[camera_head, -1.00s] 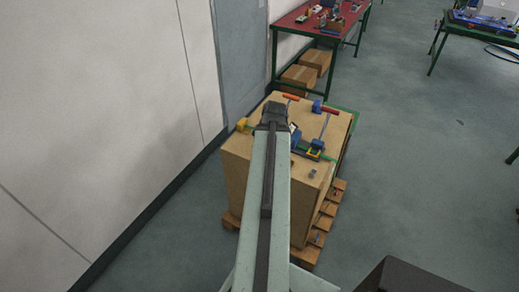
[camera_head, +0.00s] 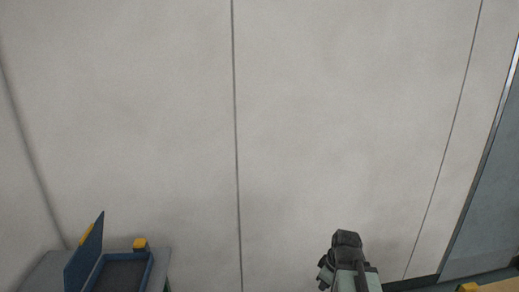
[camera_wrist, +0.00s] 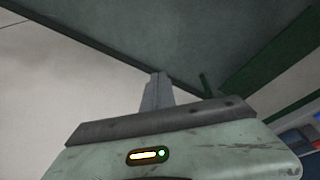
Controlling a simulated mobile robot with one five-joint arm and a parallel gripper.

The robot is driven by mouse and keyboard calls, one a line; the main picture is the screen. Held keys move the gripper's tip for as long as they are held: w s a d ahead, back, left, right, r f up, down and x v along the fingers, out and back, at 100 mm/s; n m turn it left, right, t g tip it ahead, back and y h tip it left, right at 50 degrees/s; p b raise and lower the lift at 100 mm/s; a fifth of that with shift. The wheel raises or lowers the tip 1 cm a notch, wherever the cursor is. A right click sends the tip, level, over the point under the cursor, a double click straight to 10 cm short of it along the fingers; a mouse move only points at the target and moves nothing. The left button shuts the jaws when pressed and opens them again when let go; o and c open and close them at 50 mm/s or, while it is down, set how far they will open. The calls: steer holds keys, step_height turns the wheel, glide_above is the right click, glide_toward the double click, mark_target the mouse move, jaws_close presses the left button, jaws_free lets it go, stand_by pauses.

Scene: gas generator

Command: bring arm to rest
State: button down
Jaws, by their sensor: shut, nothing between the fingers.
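My gripper (camera_wrist: 159,78) shows in the wrist view as two grey fingers pressed together, with nothing between them. They stick out past the dark edge of the mint-green wrist housing. In the head view the dark end of my arm shows at the bottom, right of centre, in front of the pale wall (camera_head: 330,120). The fingers cannot be made out there. Most of the arm is below the frame.
An open blue case (camera_head: 122,272) with yellow latches sits on a grey surface (camera_head: 42,272) at the bottom left. A door (camera_head: 490,210) stands at the right, with a cardboard-coloured edge (camera_head: 500,286) below it. The wrist view shows green framing (camera_wrist: 270,62) and a grey surface.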

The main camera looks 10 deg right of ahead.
steer(key=s+a+m+g, duration=0.2)
steer(key=a+m, duration=0.6)
steer(key=a, duration=0.4)
steer(key=shift+s+a+f+m+h, duration=0.15)
steer(key=shift+s+f+m+h, duration=0.2)
steer(key=shift+s, duration=0.3)
